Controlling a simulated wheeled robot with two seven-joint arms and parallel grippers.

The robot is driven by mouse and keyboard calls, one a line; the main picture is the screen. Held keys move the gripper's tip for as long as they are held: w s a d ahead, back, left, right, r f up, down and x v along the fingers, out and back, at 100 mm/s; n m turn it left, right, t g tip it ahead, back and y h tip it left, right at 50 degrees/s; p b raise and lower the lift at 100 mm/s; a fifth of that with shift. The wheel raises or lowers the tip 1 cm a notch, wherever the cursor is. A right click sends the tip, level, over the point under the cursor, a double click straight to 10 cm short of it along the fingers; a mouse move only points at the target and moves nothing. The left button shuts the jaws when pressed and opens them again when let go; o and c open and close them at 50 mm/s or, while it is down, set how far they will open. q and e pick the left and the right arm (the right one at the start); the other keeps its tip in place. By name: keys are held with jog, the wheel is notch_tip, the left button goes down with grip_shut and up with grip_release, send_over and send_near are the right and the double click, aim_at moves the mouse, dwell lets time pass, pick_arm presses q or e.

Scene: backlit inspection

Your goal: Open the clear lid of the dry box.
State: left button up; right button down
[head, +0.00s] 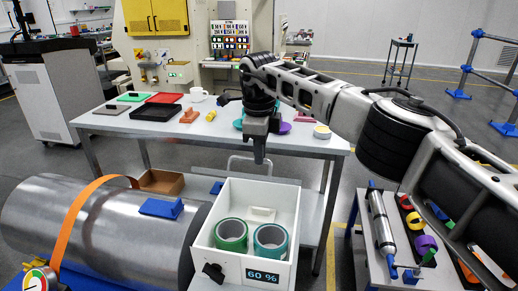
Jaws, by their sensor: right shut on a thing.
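The dry box (211,264) is a white open-topped box at the lower middle, with a display reading 60 % on its front. A green roll (231,236) and a teal roll (271,241) stand inside it. My right gripper (259,158) points down above the box's far side, shut at a thin pale outline that appears to be the edge or handle of the clear lid (232,157). The lid appears raised; its clear panel is barely visible, so its exact angle cannot be told. My left gripper is not in view.
A large metal cylinder (100,225) with an orange strap lies left of the box. Behind is a table (112,123) with trays and small items. A low cart (362,245) with tools stands at right, below my right arm. A cardboard box (160,181) sits behind the cylinder.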

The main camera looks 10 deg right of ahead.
jog(key=shift+w+d+f, duration=0.15)
jog(key=shift+d+f, duration=0.25)
jog(key=c, duration=1.9)
grip_release()
jog(key=o, duration=0.4)
jog(key=shift+w+f, duration=0.15)
jog(key=shift+w, duration=0.05)
jog(key=shift+w+f, duration=0.1)
jog(key=shift+w, duration=0.05)
jog(key=shift+a+r, duration=0.15)
jog(key=shift+r, duration=0.1)
jog(key=shift+r, duration=0.1)
